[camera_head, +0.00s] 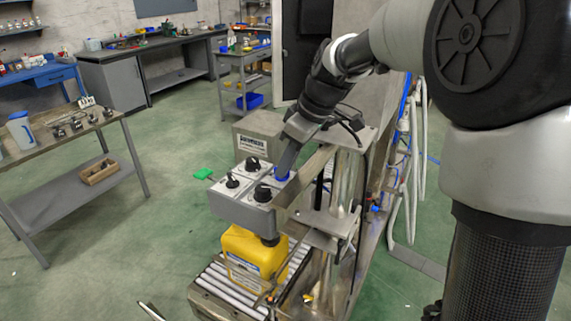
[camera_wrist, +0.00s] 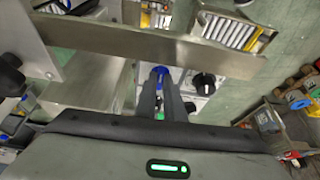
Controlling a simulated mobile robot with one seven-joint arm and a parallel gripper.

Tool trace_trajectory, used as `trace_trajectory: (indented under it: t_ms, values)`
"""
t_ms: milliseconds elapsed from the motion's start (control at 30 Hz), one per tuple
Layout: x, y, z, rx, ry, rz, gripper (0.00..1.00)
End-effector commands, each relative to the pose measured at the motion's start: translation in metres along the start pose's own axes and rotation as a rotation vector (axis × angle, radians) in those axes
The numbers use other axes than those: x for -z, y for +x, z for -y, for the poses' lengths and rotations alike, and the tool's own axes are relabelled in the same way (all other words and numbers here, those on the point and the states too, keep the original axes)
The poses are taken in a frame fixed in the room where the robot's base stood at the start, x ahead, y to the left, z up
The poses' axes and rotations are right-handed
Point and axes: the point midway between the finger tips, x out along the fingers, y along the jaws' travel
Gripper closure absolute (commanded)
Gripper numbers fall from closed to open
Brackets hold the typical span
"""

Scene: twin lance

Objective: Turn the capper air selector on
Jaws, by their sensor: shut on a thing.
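A grey control box (camera_head: 240,208) with a light top panel stands above the conveyor. Its top carries three black knobs, at the back (camera_head: 252,164), left (camera_head: 232,181) and front (camera_head: 262,193), and a blue knob (camera_head: 282,175) at the right. My gripper (camera_head: 284,168) reaches down from the upper right and is shut on the blue knob. In the wrist view the blue knob (camera_wrist: 160,71) shows at the fingertips, with a black knob (camera_wrist: 204,82) beside it. The fingers hide much of the blue knob. Labels are too small to read, so I cannot tell which knob is the capper air selector.
A metal bar (camera_wrist: 150,42) crosses close to my fingers in the wrist view. A yellow canister (camera_head: 243,255) stands on the roller conveyor (camera_head: 225,289) below the box. A steel post and brackets (camera_head: 345,190) stand close on the right. Green floor is open to the left.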

Motion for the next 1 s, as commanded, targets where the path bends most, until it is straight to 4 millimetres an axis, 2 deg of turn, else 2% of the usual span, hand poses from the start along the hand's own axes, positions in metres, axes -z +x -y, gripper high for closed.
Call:
trace_trajectory:
  t_ms: [500, 1000]
  values:
    - [0.0015, -0.0009, -0.0052, 0.15, -0.361, -0.001, 1.0]
    - [0.0014, 0.0001, -0.0064, 0.188, -0.46, 0.001, 1.0]
